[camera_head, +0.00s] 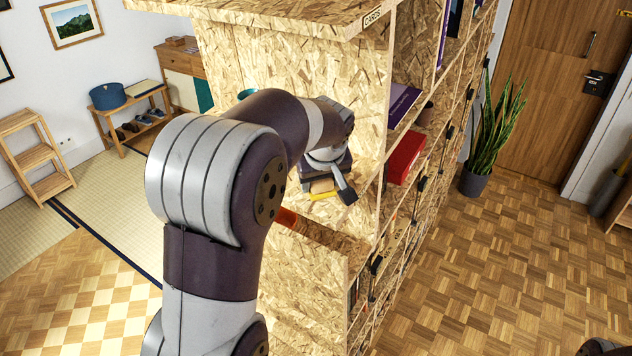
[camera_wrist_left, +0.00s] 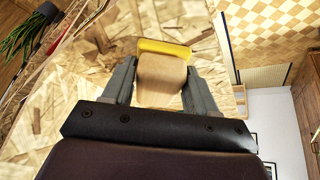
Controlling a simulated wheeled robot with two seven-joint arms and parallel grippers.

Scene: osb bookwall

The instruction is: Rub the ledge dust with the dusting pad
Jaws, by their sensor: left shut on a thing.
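My left gripper (camera_head: 326,184) is shut on the dusting pad (camera_head: 321,187), a pale wooden block with a yellow face. In the left wrist view the block (camera_wrist_left: 162,82) sits between the two grey fingers of the gripper (camera_wrist_left: 161,76), with its yellow edge (camera_wrist_left: 165,48) beyond. The pad is at the ledge (camera_head: 352,217), a speckled chipboard surface in the open bay of the bookwall. It is low over the ledge or on it; I cannot tell which. My arm hides part of the bay. I cannot make out the dust against the chipboard. My right gripper is out of view.
The chipboard bookwall's top (camera_head: 270,12) overhangs the bay, and an upright panel (camera_head: 378,110) stands right of the gripper. A red box (camera_head: 405,158) and purple book (camera_head: 402,104) sit on shelves beyond. A potted plant (camera_head: 490,140) stands behind; parquet floor (camera_head: 480,270) is clear at right.

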